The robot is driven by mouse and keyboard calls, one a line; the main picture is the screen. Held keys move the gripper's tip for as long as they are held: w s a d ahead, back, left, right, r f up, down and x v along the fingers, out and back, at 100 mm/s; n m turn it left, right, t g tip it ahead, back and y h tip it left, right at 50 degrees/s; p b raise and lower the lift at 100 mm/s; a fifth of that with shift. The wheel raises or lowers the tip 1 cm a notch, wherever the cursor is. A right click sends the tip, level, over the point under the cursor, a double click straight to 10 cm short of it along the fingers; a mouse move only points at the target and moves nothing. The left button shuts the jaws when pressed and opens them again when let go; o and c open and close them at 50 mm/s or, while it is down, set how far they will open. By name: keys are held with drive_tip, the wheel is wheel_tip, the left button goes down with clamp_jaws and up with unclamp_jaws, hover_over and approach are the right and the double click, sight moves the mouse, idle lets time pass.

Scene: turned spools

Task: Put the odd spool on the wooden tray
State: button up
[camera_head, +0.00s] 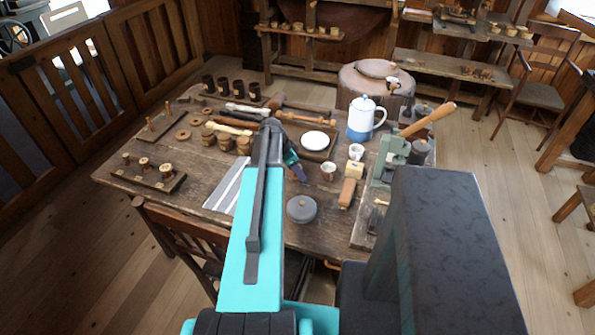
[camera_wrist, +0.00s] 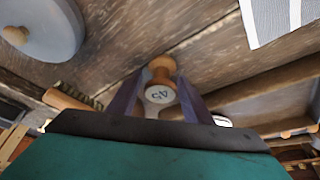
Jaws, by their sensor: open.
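My gripper (camera_head: 296,168) is open above the table, in front of the wooden tray (camera_head: 318,156). In the wrist view a turned wooden spool (camera_wrist: 160,82) with a pale end bearing a dark mark shows between the spread fingers of my gripper (camera_wrist: 158,90). I cannot tell whether the fingers touch it. The head view does not clearly show this spool beside my arm. Several spools (camera_head: 144,163) stand on a dark board at the table's left.
A grey lidded pot (camera_head: 301,208) stands near the front edge. A striped cloth (camera_head: 228,188) lies left of my arm. Brown barrel-shaped pieces (camera_head: 226,140) stand left of the tray.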

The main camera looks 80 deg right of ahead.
idle(0.3)
drive_tip(key=c, duration=0.9)
drive_tip(key=shift+r, duration=0.15)
drive_tip(key=shift+r+b, duration=0.95)
drive_tip(key=shift+r, duration=0.5)
drive_tip(key=w+a+b, duration=0.1)
drive_tip(key=w+a, duration=0.2)
drive_tip(key=w+a+r+b, duration=0.1)
drive_tip(key=w+a+b, duration=0.1)
drive_tip(key=w+a, duration=0.1)
drive_tip(key=w+a+b, duration=0.1)
drive_tip(key=w+a, duration=0.2)
drive_tip(key=w, duration=0.2)
drive_tip(key=shift+a+r, duration=0.25)
drive_tip(key=shift+a, duration=0.1)
drive_tip(key=shift+w+a+r+b, duration=0.2)
drive_tip(key=shift+w+a+b, duration=0.1)
drive_tip(key=shift+w+a, duration=0.25)
drive_tip(key=shift+d, duration=0.1)
